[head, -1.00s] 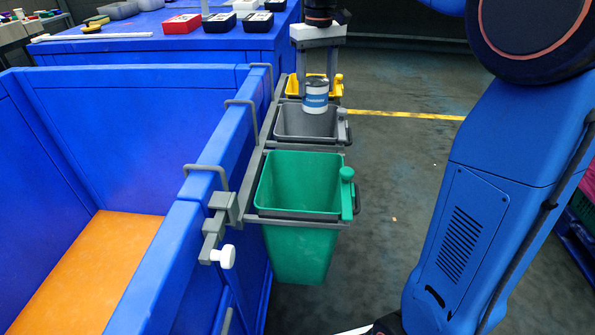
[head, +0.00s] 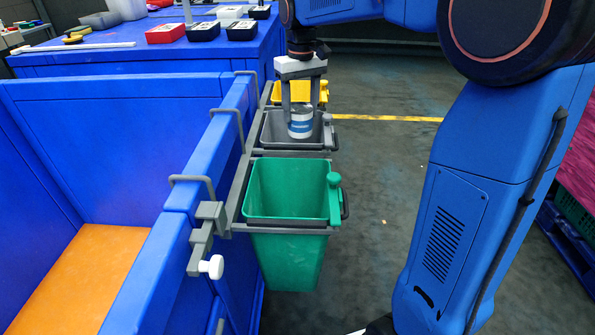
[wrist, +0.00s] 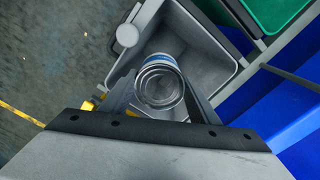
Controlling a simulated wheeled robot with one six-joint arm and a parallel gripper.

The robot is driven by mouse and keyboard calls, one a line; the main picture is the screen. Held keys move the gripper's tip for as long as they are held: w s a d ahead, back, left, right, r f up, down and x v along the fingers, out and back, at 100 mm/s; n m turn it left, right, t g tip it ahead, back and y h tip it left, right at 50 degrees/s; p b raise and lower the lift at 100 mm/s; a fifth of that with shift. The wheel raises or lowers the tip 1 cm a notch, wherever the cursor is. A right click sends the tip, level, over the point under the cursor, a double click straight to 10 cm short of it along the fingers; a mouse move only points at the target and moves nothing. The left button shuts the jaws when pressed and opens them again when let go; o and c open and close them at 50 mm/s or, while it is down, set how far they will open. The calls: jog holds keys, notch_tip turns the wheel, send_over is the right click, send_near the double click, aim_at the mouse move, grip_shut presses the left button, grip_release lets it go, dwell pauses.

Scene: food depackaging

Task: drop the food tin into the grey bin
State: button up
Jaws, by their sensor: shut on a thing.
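The food tin (head: 300,123) is a small silver can with a white and blue label. My gripper (head: 301,110) is shut on the tin, its two fingers on either side of it. In the head view the tin overlaps the opening of the grey bin (head: 272,128). In the wrist view the tin's round metal end (wrist: 160,84) lies between the fingers, with the grey bin's interior (wrist: 205,50) around and behind it. I cannot tell exactly how far the tin's lower end is from the rim height.
A green bin (head: 285,190) hangs nearer on the same rail, and a yellow bin (head: 290,90) hangs beyond. A blue-walled enclosure (head: 150,120) stands left. Behind it, a blue table (head: 130,60) holds red and black boxes. Grey floor lies open to the right.

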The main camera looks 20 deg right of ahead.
jog(key=o, duration=1.4)
notch_tip(320, 180, up, 17)
jog(key=shift+r, duration=0.2)
